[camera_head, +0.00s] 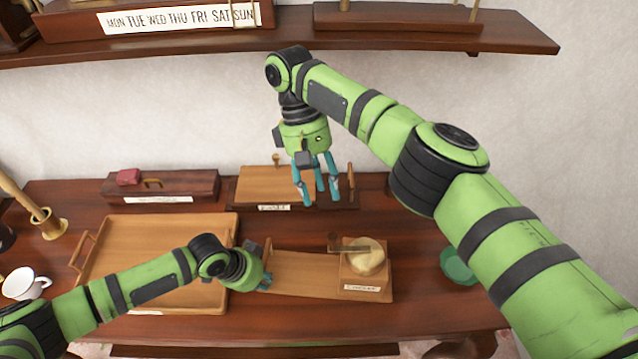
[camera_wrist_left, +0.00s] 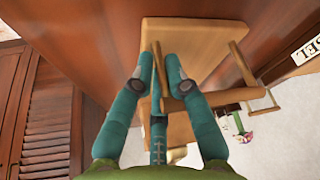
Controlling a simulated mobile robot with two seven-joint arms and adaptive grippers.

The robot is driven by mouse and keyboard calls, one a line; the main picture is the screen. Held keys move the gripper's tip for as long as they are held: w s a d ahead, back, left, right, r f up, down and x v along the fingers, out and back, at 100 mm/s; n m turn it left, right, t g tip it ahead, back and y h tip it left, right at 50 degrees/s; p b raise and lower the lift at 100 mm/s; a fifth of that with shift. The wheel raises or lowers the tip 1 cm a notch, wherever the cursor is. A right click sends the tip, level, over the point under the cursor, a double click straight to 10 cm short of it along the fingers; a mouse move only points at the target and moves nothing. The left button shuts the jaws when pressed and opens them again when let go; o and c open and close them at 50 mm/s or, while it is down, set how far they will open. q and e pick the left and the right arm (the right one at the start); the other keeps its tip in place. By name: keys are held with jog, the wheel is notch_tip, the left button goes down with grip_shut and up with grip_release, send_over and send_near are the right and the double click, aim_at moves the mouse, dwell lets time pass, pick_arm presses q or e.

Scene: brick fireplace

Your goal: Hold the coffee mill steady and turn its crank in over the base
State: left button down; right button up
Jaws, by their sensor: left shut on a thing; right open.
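The coffee mill (camera_head: 350,282) stands at the right end of a long light wooden base (camera_head: 300,270), with a round cream top (camera_head: 368,258). My left gripper (camera_head: 266,282) is at the base's left end. In the left wrist view its fingers (camera_wrist_left: 159,84) are closed around a slim wooden grip (camera_wrist_left: 157,66); what the grip joins to is partly hidden. My right gripper (camera_head: 318,198) is open and empty, pointing down behind and above the mill, apart from the crank.
A wooden tray (camera_head: 140,228) lies left of the base. Behind the mill is another board (camera_head: 258,190) with an upright peg (camera_head: 350,180). A green bowl (camera_head: 458,268) stands right, a white cup (camera_head: 22,284) far left. A shelf (camera_head: 400,38) hangs above.

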pick_arm(q)
jog(key=c, duration=1.1)
grip_release()
jog(key=shift+o, duration=0.2)
jog(key=shift+r, duration=0.1)
